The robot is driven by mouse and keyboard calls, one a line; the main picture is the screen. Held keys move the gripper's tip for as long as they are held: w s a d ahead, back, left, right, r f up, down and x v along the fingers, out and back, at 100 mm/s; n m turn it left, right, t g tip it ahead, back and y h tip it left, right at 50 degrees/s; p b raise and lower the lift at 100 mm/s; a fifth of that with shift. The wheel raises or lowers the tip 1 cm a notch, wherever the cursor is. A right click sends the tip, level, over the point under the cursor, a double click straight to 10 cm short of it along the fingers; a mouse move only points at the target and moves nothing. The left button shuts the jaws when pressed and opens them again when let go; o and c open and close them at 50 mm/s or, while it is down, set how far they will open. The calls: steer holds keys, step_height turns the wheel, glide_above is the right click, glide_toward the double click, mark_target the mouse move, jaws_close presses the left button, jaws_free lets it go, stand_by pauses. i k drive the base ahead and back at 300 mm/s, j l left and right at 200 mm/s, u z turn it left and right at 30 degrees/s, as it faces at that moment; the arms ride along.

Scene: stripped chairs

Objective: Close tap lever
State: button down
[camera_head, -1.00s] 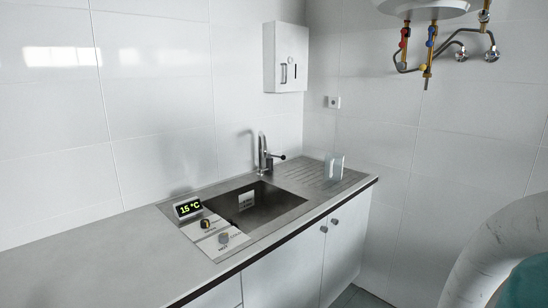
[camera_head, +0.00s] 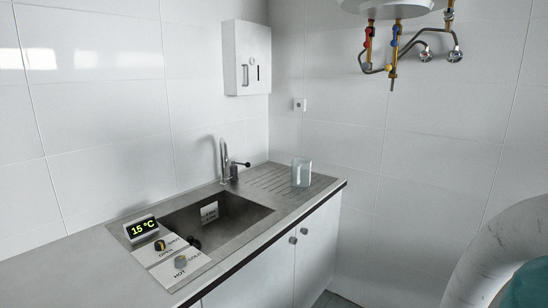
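The tap (camera_head: 225,160) stands at the back edge of the sink, a slim metal spout. Its lever (camera_head: 240,164) sticks out to the right of the tap body and ends in a dark knob. Whether water runs from the spout is too small to tell. My gripper is not in view. A pale curved part of my arm shows at the lower right edge.
The sink basin (camera_head: 245,209) is set in a grey counter (camera_head: 75,245). A 15 °C display (camera_head: 143,228) and a panel with knobs (camera_head: 172,262) lie at its left. A clear glass (camera_head: 301,172) stands on the drainboard. A white dispenser (camera_head: 246,57) and a boiler (camera_head: 395,5) hang on the walls.

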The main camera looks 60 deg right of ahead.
mark_target(248, 164)
steer(key=i+l+z, duration=0.15)
steer(key=l+z, duration=0.3)
steer(key=i+l+z, duration=0.15)
steer(key=l+z, duration=0.2)
steer(key=z, duration=0.15)
